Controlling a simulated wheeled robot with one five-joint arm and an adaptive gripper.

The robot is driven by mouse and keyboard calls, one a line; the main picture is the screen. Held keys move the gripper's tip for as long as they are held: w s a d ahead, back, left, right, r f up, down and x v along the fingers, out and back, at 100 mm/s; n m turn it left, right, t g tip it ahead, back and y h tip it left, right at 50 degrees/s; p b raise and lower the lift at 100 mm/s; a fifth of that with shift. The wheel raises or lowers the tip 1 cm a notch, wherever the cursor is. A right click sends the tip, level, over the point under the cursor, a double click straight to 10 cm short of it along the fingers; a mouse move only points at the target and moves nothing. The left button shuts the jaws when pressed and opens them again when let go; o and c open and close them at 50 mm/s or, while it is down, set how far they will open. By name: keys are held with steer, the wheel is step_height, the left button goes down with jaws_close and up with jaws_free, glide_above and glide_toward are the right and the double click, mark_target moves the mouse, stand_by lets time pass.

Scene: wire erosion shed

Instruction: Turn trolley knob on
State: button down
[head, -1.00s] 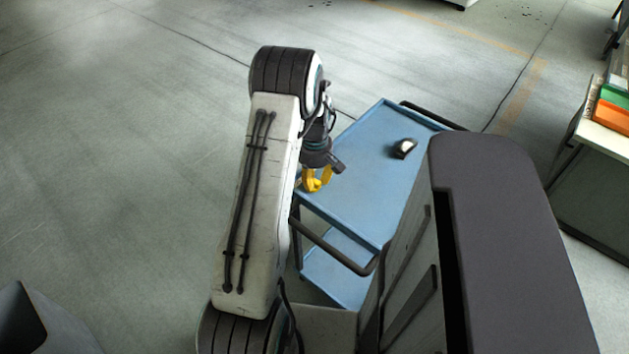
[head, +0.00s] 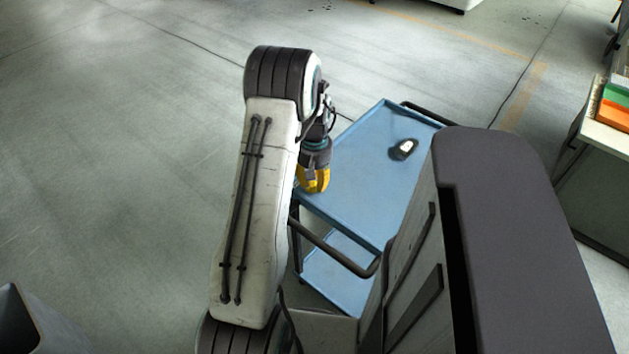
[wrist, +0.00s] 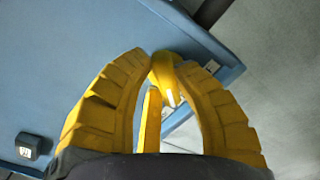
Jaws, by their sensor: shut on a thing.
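The blue trolley (head: 370,165) stands right of my arm, with two shelves. My yellow gripper (head: 314,181) is at the left edge of its top shelf in the head view. In the wrist view my gripper (wrist: 166,66) has its two ribbed fingers closed in around a small yellow piece with a pale tip (wrist: 167,80), at the trolley's edge. This piece appears to be the knob. My fingers hide much of it, so its turned position cannot be told. Another yellow strip shows below it between the fingers. The blue top (wrist: 75,60) lies behind.
A small black object with a white face (head: 404,149) lies on the top shelf. A black handle (head: 335,248) juts from the trolley's near end. A table with green and orange bins (head: 614,110) stands at far right.

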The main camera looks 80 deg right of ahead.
steer(key=shift+a+f+m, duration=0.1)
steer(key=shift+m, duration=0.5)
steer(key=c, duration=0.9)
jaws_free()
steer(key=shift+c, duration=0.2)
step_height(320, 180, up, 12)
stand_by(0.6)
